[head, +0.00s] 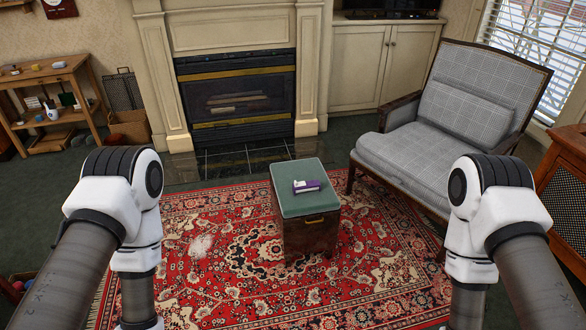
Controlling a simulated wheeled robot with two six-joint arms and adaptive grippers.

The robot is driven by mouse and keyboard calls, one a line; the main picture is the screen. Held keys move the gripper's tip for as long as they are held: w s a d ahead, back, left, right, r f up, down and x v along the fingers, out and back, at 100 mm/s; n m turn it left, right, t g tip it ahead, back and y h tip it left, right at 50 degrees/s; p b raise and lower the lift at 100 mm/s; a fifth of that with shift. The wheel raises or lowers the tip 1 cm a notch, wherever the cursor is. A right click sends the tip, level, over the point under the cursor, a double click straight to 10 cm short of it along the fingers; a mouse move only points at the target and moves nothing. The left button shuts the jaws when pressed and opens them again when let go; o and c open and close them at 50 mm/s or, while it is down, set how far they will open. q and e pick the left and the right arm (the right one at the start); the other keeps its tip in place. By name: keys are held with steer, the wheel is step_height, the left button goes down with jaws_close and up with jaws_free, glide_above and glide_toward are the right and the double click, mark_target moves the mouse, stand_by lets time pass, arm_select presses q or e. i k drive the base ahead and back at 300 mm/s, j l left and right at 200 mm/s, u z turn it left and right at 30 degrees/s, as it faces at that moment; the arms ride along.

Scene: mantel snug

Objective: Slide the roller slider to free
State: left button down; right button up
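A small purple and white object (307,186), which looks like the roller slider, lies on the green top of a dark box-like stool (303,205). It is too small to tell where its sliding part stands. My two arms come in from the lower left and lower right and bend downward. Neither gripper shows; both are below the bottom edge of the view. No part of either arm touches the stool or the purple object.
The stool stands on a red patterned rug (239,245). A grey checked armchair (418,158) is close to its right. A fireplace (238,100) is behind. A wooden shelf table (45,80) stands at the left wall. The rug in front of the stool is clear.

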mark_target(297, 184)
steer(key=i+l, duration=0.15)
steer(key=i, duration=1)
steer(key=i+l, duration=0.15)
steer(key=i, duration=1)
